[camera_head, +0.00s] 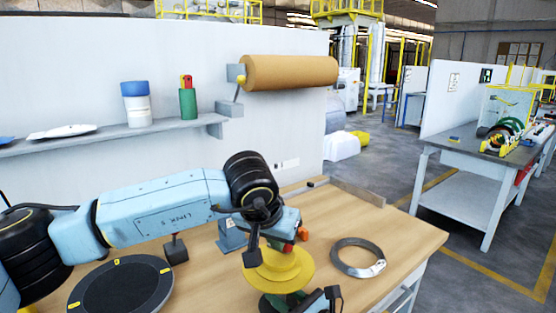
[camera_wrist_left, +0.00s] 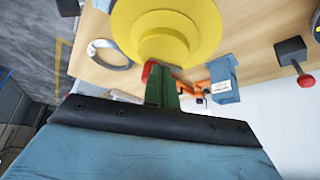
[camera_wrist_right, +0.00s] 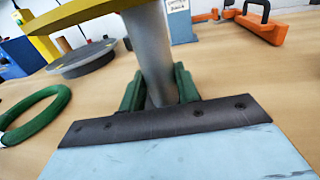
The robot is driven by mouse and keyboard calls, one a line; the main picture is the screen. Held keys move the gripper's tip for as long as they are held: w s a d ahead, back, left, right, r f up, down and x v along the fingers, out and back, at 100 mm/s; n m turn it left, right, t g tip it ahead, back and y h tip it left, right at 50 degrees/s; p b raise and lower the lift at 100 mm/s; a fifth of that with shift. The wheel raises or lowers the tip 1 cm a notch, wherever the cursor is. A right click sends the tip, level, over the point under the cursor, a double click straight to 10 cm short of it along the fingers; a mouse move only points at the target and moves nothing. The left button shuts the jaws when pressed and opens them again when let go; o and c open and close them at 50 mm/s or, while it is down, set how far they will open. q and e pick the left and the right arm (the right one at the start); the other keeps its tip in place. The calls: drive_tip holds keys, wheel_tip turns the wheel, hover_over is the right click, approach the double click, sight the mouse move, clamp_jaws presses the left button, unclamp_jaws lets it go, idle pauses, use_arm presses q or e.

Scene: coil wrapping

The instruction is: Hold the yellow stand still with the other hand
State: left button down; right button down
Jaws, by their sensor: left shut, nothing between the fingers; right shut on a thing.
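The yellow stand (camera_head: 300,272) has a round yellow disc top and stands at the front of the wooden table. Its disc fills the upper middle of the left wrist view (camera_wrist_left: 165,28). In the right wrist view its grey post (camera_wrist_right: 150,48) rises between the green fingers of my right gripper (camera_wrist_right: 158,92), which is shut on the post below the disc. My left gripper (camera_wrist_left: 162,85) is shut and empty, its green fingers close to the disc's edge. In the head view the left arm's wrist partly hides the stand, and little of the right gripper shows.
A grey ring-shaped coil (camera_head: 345,268) lies right of the stand. A green ring (camera_wrist_right: 48,122) lies left of the post in the right wrist view. A dark round turntable (camera_head: 120,290) is at the front left.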

use_arm(q)
drive_tip(key=shift+s+d, duration=0.1)
drive_tip(key=shift+d, duration=0.1)
drive_tip(key=shift+s+d, duration=0.15)
drive_tip(key=shift+d, duration=0.25)
drive_tip(key=shift+s, duration=0.1)
drive_tip(key=shift+s+a, duration=0.1)
drive_tip(key=shift+s, duration=0.15)
wheel_tip(320, 180, up, 6)
idle(0.4)
use_arm(e)
drive_tip(key=c, duration=0.9)
unclamp_jaws()
drive_tip(key=shift+c, duration=0.2)
